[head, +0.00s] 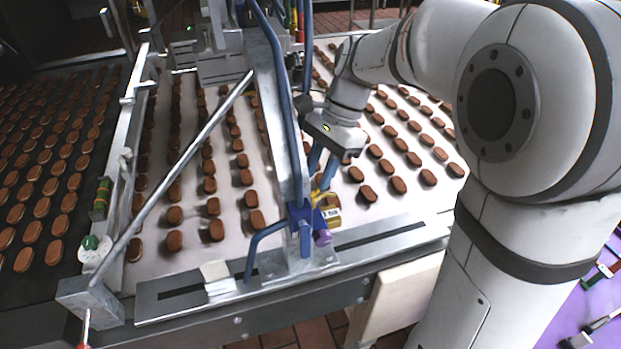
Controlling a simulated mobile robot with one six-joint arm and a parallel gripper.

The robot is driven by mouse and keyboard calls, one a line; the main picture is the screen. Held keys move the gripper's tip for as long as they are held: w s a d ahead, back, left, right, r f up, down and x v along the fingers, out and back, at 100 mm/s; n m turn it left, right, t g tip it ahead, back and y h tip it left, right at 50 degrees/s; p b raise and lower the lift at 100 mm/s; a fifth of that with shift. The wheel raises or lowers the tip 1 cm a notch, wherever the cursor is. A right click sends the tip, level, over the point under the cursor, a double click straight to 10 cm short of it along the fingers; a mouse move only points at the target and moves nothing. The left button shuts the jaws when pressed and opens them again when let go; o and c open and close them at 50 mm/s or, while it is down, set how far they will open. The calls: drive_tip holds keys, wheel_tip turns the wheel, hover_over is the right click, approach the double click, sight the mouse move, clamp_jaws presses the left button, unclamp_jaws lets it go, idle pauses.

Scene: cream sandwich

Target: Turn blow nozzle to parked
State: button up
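The blow nozzle assembly (302,216) is mounted on a metal post at the conveyor's front edge. It has a blue body, a yellow part, a brass-coloured fitting (333,221) with a small white label, and a purple end (322,238). A bent blue tube (264,238) comes off its left side. My gripper (322,183) points down from above, its blue fingers close to the yellow part. I cannot tell whether the fingers touch it or how far apart they are. The label is too small to read, and the parked mark cannot be made out.
Rows of brown biscuits (174,241) lie on the pale conveyor (285,75) around the post. A slanted metal bar (180,165) crosses on the left. A slotted metal rail (380,238) runs along the front. A dark belt (60,280) with more biscuits is at far left.

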sight(312, 192)
drive_tip(key=shift+x, duration=1.5)
drive_tip(key=shift+c, duration=0.3)
clamp_jaws()
